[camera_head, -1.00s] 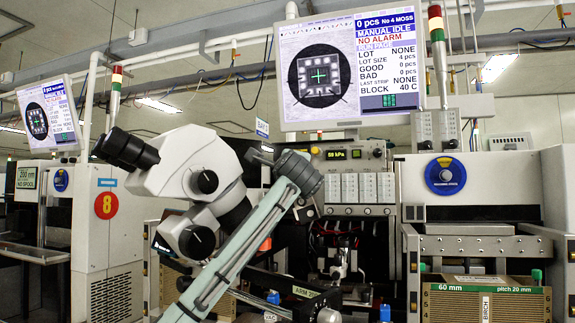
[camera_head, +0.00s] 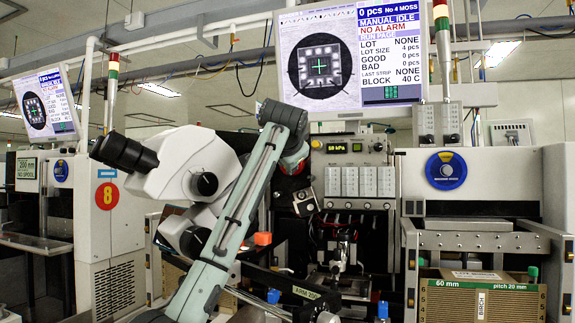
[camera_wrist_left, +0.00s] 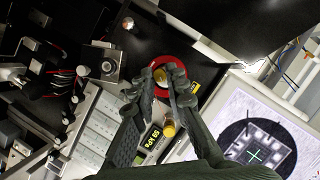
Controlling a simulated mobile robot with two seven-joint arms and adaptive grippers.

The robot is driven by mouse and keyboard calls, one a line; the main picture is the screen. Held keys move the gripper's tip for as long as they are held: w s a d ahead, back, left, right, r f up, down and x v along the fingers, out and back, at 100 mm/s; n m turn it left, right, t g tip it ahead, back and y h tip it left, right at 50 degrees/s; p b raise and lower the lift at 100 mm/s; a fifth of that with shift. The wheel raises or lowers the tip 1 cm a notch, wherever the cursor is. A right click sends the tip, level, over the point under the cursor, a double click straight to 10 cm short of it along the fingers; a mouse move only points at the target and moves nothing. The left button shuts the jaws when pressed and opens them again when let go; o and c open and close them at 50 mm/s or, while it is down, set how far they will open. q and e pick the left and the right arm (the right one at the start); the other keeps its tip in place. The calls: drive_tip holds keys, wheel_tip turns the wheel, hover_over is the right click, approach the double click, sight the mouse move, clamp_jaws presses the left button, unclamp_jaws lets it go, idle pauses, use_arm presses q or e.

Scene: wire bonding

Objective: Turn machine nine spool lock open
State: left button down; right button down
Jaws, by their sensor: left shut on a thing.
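The spool lock appears to be a red ring (camera_wrist_left: 186,67) around a small pale knob (camera_wrist_left: 160,75) on a black panel, seen in the left wrist view. My left gripper (camera_wrist_left: 158,88) has its two dark fingers at the ring, shut on the knob. The fingers cover part of the ring, and which way the lock is turned cannot be told. In the head view my left gripper (camera_head: 296,157) is beside the bonder's control panel, with a bit of red showing behind it. My right gripper is not in view.
A monitor (camera_head: 349,62) hangs just above my left arm. A white microscope (camera_head: 185,170) stands close on the left. The gauge panel (camera_head: 348,150) and a small switch box (camera_head: 305,202) are near the gripper. A slotted magazine (camera_head: 482,302) sits at lower right.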

use_arm(q)
drive_tip(key=n+g+h, duration=0.1)
drive_tip(key=n, duration=0.1)
drive_tip(key=n+h, duration=0.1)
drive_tip(key=n, duration=0.1)
drive_tip(key=shift+w+a+n+g+h, duration=0.1)
drive_tip(key=shift+a+n+g+h, duration=0.1)
drive_tip(key=shift+n+g+h, duration=0.2)
idle(0.4)
drive_tip(key=c, duration=1.5)
unclamp_jaws()
drive_tip(key=shift+r, duration=0.1)
drive_tip(key=shift+c, duration=0.2)
drive_tip(key=shift+r, duration=0.1)
wheel_tip(320, 180, up, 10)
